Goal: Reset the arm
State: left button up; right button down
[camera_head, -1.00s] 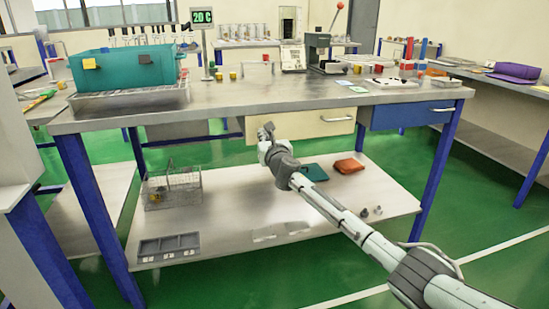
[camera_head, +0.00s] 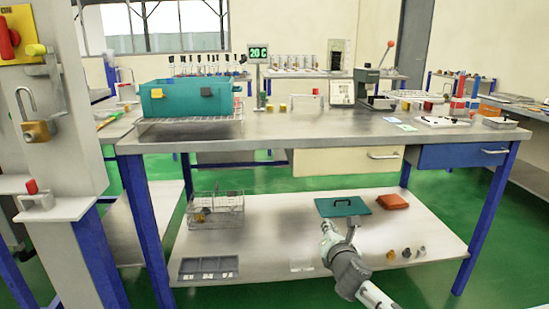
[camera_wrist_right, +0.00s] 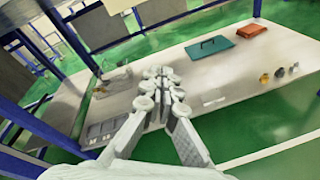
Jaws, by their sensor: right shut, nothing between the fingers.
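My right arm comes in from the bottom right in the head view, with its gripper (camera_head: 330,234) in front of the lower shelf. In the right wrist view the gripper (camera_wrist_right: 162,82) has its fingers together with nothing between them. It appears over the lower shelf, apart from the things on it. My left gripper is not in any view.
The workbench (camera_head: 310,128) carries a teal bin (camera_head: 185,104) at its left. On the lower shelf (camera_head: 280,222) are a wire basket (camera_head: 216,211), a grey tray (camera_head: 208,268), a teal lid (camera_head: 342,207) and an orange item (camera_head: 392,201). A post with a padlock (camera_head: 37,131) stands at left.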

jog(key=s+d+f+m+g+h, duration=0.1)
jog(key=s+d+f+m+g, duration=0.15)
jog(key=s+f+m, duration=0.6)
jog(key=s+d+f+m+g, duration=0.2)
jog(key=s+f+m+g, duration=0.3)
jog(key=s+f, duration=0.55)
jog(key=s+d+f+m+g, duration=0.1)
jog(key=s+f+m+g, duration=0.1)
jog(key=s+f+m, duration=0.4)
jog(key=s+d+f+m+g, duration=0.2)
jog(key=s+f+m, duration=0.5)
jog(key=s, duration=1)
jog(key=shift+s+f+m+g+y, duration=0.15)
jog(key=shift+s+m+g+y, duration=0.15)
jog(key=shift+m+g, duration=0.25)
